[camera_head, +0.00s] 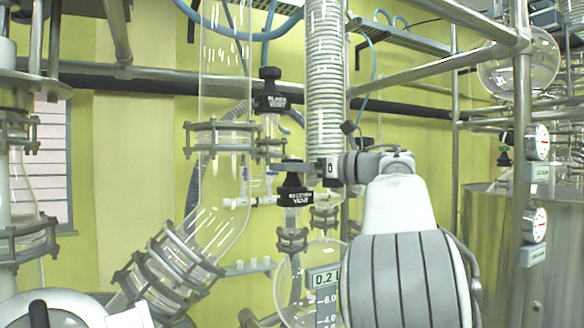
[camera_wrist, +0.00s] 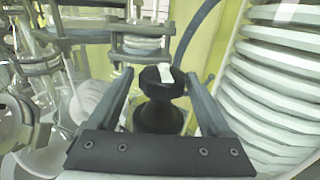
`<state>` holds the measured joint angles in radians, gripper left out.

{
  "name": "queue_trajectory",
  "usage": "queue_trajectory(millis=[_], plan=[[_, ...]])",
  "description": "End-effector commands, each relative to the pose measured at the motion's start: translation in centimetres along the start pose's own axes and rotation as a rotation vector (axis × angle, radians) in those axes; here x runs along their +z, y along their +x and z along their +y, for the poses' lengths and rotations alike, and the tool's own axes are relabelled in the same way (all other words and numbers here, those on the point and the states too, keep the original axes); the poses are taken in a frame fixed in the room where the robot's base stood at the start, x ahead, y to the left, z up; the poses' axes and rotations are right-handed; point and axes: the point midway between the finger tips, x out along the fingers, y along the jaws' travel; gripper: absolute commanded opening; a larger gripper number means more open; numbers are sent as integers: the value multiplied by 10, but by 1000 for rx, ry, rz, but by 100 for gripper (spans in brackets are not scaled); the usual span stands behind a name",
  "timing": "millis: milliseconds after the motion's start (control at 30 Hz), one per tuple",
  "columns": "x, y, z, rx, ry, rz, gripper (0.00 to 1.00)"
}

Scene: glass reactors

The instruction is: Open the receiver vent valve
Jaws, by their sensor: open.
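The receiver vent valve has a black knob (camera_head: 294,191) with a white label, on top of a glass neck above a round glass vessel (camera_head: 289,292). My gripper (camera_head: 296,167) comes in from the right at the level of the knob's top. In the wrist view, a black knob (camera_wrist: 158,112) with a white tag stands between the two spread fingers of my gripper (camera_wrist: 160,77). Gaps show on both sides of it, so the fingers appear not to press on it. The knob's far side is hidden.
A second black vent knob (camera_head: 270,91) sits above and left of my gripper. A ribbed hose (camera_head: 326,75) runs upright close behind my gripper. Clamped glass pipes (camera_head: 222,150) stand to the left. Metal rails (camera_head: 432,55) and a steel vessel (camera_head: 492,250) are at the right.

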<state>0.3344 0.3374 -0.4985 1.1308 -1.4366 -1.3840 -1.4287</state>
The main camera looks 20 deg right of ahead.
Motion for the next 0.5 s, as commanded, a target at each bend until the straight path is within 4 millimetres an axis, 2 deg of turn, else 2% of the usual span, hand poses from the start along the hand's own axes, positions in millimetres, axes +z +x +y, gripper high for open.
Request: queue_trajectory(millis=[267, 500], plan=[[0, -1, -2, -10, -1, -1, 92], [-2, -1, 0, -95, -2, -2, 92]])
